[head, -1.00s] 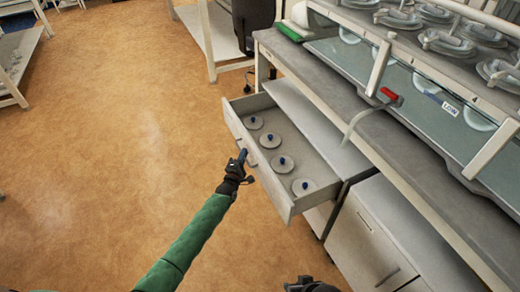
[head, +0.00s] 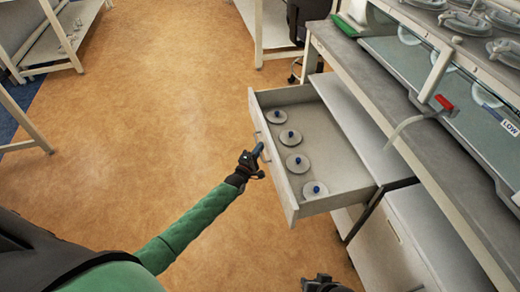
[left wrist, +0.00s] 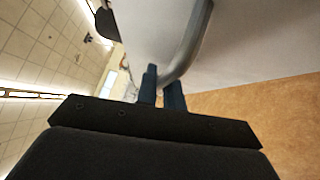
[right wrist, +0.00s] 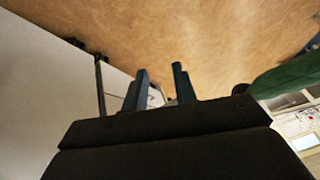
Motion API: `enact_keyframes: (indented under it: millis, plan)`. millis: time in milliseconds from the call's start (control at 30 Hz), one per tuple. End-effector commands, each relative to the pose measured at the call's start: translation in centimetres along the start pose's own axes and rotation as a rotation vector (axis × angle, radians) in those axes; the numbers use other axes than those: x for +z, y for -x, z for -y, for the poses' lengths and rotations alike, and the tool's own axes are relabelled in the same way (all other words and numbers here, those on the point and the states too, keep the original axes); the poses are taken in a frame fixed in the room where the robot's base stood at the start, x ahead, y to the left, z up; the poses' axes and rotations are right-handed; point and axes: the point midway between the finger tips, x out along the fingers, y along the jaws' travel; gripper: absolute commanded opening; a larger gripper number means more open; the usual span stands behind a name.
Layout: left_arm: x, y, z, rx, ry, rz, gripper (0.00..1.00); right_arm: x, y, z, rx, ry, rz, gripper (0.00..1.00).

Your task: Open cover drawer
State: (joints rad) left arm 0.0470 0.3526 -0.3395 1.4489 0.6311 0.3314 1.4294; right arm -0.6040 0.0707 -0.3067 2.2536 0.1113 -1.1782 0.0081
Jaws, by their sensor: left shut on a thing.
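The cover drawer (head: 284,187) is pulled well out of the cabinet under the bench. Several round grey covers with blue knobs, such as the nearest cover (head: 314,190), lie in a row inside it along the front wall. My left gripper (head: 257,151) is at the outside of the drawer front and shut on its handle. In the left wrist view, the gripper's fingers (left wrist: 162,84) close at the curved grey handle (left wrist: 190,45). My right gripper shows only in part at the bottom edge of the head view. In the right wrist view, its fingers (right wrist: 161,77) are apart and empty.
The bench (head: 425,165) runs along the right, with a red-handled tap (head: 442,104) and glass-fronted equipment above. A closed lower cabinet (head: 385,240) stands beside the drawer. Brown floor (head: 170,120) is clear in front of the drawer. White shelving stands at the left.

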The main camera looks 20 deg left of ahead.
Motion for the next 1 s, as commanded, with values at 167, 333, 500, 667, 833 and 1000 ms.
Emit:
enact_keyframes:
  millis: [167, 333, 500, 667, 833, 1000]
  plan:
    - [-0.1, 0.0, 0.0, 0.000, 0.000, -0.001, 0.18, 0.0, 0.0, 0.0, 0.000, 0.000, 0.000, 0.28]
    - [-0.1, 0.0, 0.0, 0.000, 0.000, -0.001, 0.18, 0.0, 0.0, 0.0, 0.001, 0.000, 0.000, 0.28]
    - [-0.1, 0.8, 0.1, -0.001, 0.000, -0.001, 0.18, 0.0, -0.2, -0.1, 0.001, 0.000, -0.004, 0.28]
    - [-0.1, 2.9, 0.2, -0.001, 0.001, -0.001, 0.18, 0.3, -1.2, -0.3, 0.002, -0.001, -0.014, 0.28]
    - [-0.2, 5.4, 0.1, -0.002, 0.000, -0.001, 0.18, 0.8, -2.7, -0.6, 0.003, -0.002, -0.025, 0.28]
    - [-0.1, 7.0, 0.1, -0.001, 0.000, -0.001, 0.18, 1.2, -3.6, -0.7, 0.005, -0.004, -0.034, 0.28]
